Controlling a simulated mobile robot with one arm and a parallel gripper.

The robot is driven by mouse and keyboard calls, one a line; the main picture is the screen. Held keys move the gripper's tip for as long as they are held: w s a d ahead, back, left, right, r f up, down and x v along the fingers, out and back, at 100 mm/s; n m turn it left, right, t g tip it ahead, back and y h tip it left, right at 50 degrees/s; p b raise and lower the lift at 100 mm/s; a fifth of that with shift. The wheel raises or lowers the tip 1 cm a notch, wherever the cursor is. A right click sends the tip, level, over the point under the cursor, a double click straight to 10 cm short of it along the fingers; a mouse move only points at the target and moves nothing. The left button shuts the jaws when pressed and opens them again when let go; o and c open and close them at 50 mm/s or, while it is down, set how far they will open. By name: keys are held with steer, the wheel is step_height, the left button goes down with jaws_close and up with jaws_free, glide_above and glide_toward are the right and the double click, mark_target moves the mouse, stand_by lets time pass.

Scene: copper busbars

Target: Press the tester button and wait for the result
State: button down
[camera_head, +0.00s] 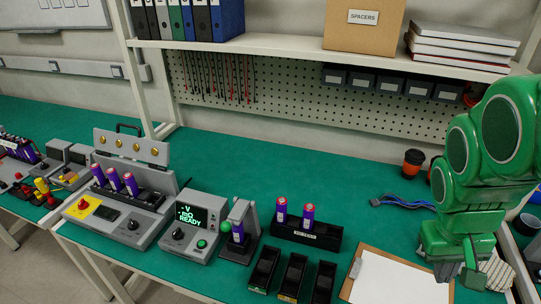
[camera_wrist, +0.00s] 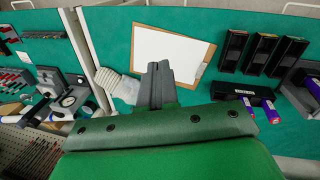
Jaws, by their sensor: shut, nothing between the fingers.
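The tester (camera_head: 175,240) is a grey box left of centre in the head view. Its screen (camera_head: 190,216) shows "-V", a milliohm line and "READY" in green. My gripper (camera_head: 474,278) is at the far right, well away from the tester. In the wrist view its fingers (camera_wrist: 157,72) are closed together and empty.
A clipboard (camera_head: 358,268) lies on the green bench near my gripper. Black trays (camera_head: 294,276) and a rack (camera_head: 306,234) with two purple cells stand between it and the tester. A grey station (camera_head: 116,222) with three cells is left of the tester.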

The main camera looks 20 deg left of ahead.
steer(key=w+a+n+t+h, duration=0.25)
steer(key=w+a+n, duration=0.3)
steer(key=w, duration=0.85)
steer(key=w+a+f+n+t, duration=0.2)
steer(key=w+a+n, duration=0.15)
steer(key=a, duration=0.45)
steer(key=w+a+f+n+t, duration=0.1)
steer(key=w+a+f+n, duration=0.2)
steer(key=a, duration=0.6)
steer(key=n+t+y, duration=0.3)
steer(key=n+y, duration=0.3)
steer(key=n, duration=0.8)
glide_above(201, 246)
step_height(201, 246, down, 14)
steer(key=shift+a+f, duration=0.1)
steer(key=shift+f, duration=0.1)
steer(key=shift+f, duration=4.4)
